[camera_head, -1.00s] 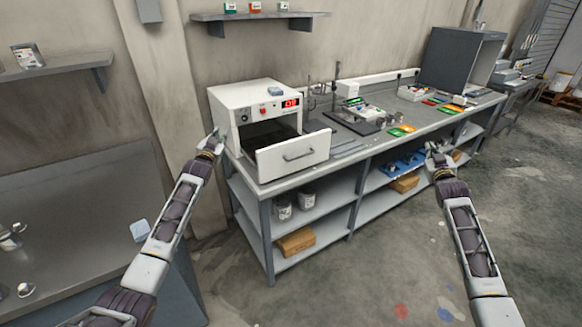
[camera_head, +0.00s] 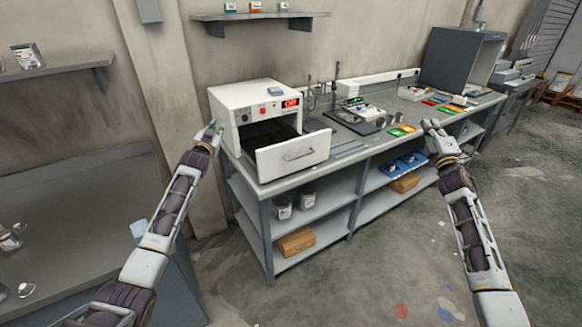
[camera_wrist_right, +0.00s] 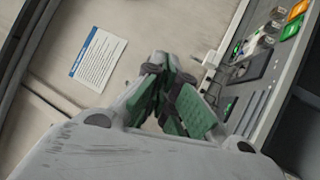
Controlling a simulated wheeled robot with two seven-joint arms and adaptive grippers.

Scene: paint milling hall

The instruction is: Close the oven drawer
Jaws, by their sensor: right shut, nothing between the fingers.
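The white oven (camera_head: 258,97) stands on the left end of the workbench. Its red display is lit and seems to read "Off". Its drawer (camera_head: 293,156) is pulled out towards the front, with a handle on its white front panel. My left gripper (camera_head: 212,128) is beside the oven's left side, apart from the drawer front; its fingers are too small to judge. My right gripper (camera_head: 430,124) is out to the right of the drawer, near the bench's front edge. In the right wrist view its green-padded fingers (camera_wrist_right: 170,108) are shut and empty.
The grey workbench (camera_head: 362,148) carries a scale, coloured trays and a grey cabinet (camera_head: 462,62) further right. Its lower shelves hold cans and cardboard boxes (camera_head: 296,242). A wall shelf (camera_head: 260,17) hangs above the oven.

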